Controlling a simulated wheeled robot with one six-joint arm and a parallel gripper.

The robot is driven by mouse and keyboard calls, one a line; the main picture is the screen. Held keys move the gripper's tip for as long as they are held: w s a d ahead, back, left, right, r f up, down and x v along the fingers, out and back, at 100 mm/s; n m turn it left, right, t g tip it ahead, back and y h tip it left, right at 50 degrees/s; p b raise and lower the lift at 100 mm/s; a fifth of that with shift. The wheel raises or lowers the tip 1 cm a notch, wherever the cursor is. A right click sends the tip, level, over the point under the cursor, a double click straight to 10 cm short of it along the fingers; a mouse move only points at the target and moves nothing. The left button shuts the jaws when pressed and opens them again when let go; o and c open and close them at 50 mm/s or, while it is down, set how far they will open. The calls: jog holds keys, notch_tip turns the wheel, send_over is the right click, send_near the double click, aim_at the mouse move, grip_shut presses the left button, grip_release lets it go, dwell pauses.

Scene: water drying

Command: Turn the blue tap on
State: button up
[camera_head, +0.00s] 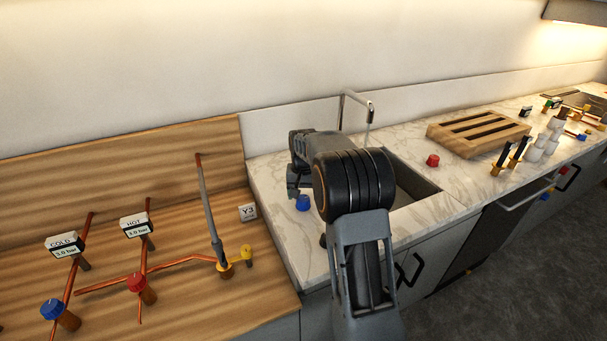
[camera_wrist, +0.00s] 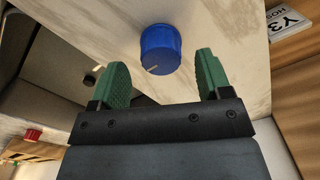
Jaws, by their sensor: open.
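A blue tap knob (camera_head: 302,203) stands on the pale marble counter, left of the sink. In the wrist view the blue knob (camera_wrist: 160,45) shows a pale line mark on its near face. It appears between and ahead of the two green fingertips. My gripper (camera_wrist: 162,73) is open and empty, and no contact with the knob is visible. In the head view my gripper (camera_head: 293,188) is just above and left of the knob, partly hidden by my arm. A curved metal faucet (camera_head: 355,98) stands behind the sink, with a pale streak below its spout.
A red knob (camera_head: 432,160) sits right of the sink (camera_head: 408,188), near a slatted wooden rack (camera_head: 478,130). Another blue knob (camera_head: 54,309) and a red knob (camera_head: 137,282) are on the wooden board at left, with pipes and gauges. A Y3 label (camera_head: 248,212) lies near the counter edge.

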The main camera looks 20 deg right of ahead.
aim_at(303, 199)
notch_tip(303, 199, up, 11)
dwell(0.4)
dwell(0.4)
